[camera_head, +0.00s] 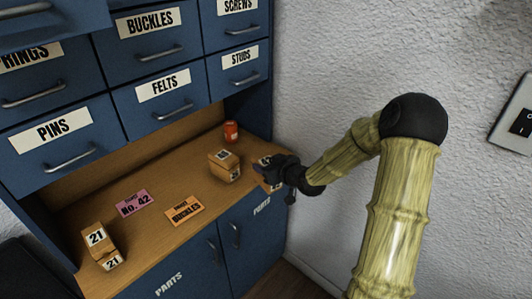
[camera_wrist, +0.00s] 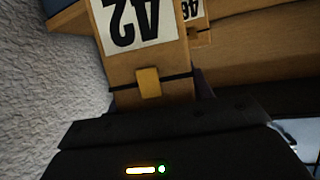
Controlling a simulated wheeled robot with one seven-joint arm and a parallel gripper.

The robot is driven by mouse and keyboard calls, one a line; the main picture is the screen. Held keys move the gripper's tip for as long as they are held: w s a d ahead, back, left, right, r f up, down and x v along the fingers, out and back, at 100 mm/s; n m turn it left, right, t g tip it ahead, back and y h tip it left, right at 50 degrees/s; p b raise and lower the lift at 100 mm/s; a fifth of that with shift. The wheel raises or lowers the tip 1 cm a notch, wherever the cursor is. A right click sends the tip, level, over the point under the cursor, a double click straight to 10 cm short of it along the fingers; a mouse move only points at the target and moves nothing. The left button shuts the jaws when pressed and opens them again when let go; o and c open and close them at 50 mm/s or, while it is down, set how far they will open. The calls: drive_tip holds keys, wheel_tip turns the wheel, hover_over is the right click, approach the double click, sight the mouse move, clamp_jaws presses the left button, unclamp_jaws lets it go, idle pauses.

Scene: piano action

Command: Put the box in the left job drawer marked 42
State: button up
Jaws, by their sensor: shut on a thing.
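My gripper (camera_head: 277,170) is shut on a cardboard box (camera_head: 266,183) at the right end of the wooden counter. In the wrist view the held box (camera_wrist: 110,72) fills the upper middle. It bears a white label reading 42, upside down, a dark band and a yellow tab. The gripper's dark body (camera_wrist: 165,130) hides the box's near end. In the head view my gripper covers much of the box; I cannot tell whether it touches the counter. No drawer marked 42 is readable in either view.
A second box (camera_head: 224,166) and an orange-red can (camera_head: 231,131) stand left of my gripper. Boxes marked 21 (camera_head: 98,240) stand at far left. A pink No. 42 card (camera_head: 135,203) and orange BUCKLES card (camera_head: 184,211) lie between. Labelled blue drawers (camera_head: 165,95) overhang the counter.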

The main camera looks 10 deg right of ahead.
drive_tip(key=s+f+m+h, duration=0.2)
drive_tip(key=s+f, duration=0.2)
drive_tip(key=f, duration=0.5)
drive_tip(key=s+f+m+t+h, duration=0.1)
drive_tip(key=s+f+m+h, duration=0.1)
drive_tip(key=s+f, duration=0.3)
wheel_tip(320, 180, down, 5)
drive_tip(key=shift+d+r+m+h, duration=0.1)
drive_tip(key=shift+d+m+h, duration=0.35)
drive_tip(key=shift+h, duration=0.35)
